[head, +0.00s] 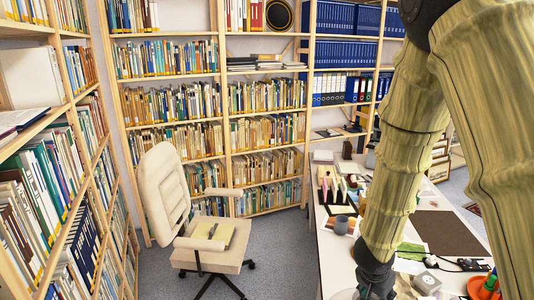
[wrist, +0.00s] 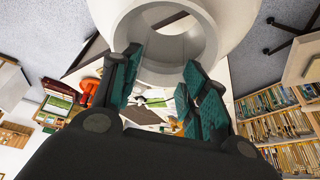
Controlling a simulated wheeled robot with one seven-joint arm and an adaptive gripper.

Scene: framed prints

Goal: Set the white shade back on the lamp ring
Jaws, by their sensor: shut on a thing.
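The white shade (wrist: 125,15) fills the top middle of the wrist view as a wide, hollow, round piece. I look through its opening to the table below. My gripper (wrist: 163,84), with teal finger pads, is shut on its near rim. The exact contact is partly hidden by the fingers. I cannot pick out the lamp ring for sure in either view.
Bookshelves line the walls.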

